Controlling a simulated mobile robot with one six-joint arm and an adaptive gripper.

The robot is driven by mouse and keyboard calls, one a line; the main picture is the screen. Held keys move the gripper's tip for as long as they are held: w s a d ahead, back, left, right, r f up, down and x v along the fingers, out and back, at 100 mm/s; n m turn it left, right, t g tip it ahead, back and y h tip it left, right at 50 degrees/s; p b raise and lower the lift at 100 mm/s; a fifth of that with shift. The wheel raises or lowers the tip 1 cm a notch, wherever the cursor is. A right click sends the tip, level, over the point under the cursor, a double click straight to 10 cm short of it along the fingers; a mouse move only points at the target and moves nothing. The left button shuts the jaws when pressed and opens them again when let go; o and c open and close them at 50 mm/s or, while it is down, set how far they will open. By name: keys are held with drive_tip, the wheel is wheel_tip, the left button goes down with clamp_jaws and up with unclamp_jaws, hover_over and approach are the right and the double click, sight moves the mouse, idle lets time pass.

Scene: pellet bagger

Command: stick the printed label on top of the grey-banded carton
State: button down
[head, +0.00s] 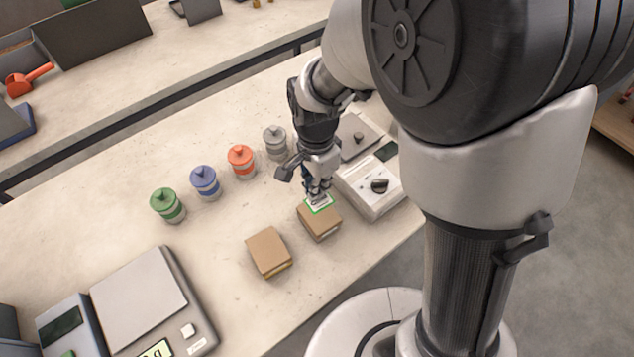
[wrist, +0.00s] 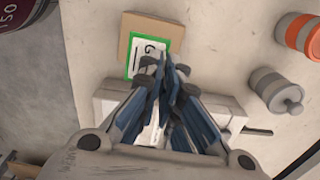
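The printed label (head: 320,204), white with a green border, shows at my gripper's fingertips; it also shows in the wrist view (wrist: 136,62). My gripper (head: 317,192) points down with its fingers close together, pinching the label's edge. The label overlaps one end of a brown carton (head: 318,223) below it, which also shows in the wrist view (wrist: 150,24). Whether the label touches the carton top I cannot tell. This carton's band looks dull, its colour hard to make out. A second carton (head: 268,249), with a yellowish band, stands to the left.
A white machine with a black knob (head: 379,186) stands right of the cartons. Green (head: 167,204), blue (head: 206,183), orange (head: 241,161) and grey (head: 275,142) banded jars stand in a row behind. A scale (head: 140,298) is at the front left. The bench between is clear.

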sight(316, 200)
drive_tip(key=shift+f+b, duration=2.05)
drive_tip(key=shift+f, duration=0.75)
drive_tip(key=shift+f, duration=0.25)
drive_tip(key=c, duration=1.7)
unclamp_jaws()
drive_tip(key=shift+r, duration=0.15)
wheel_tip(316, 200, up, 10)
drive_tip(key=shift+r, duration=0.9)
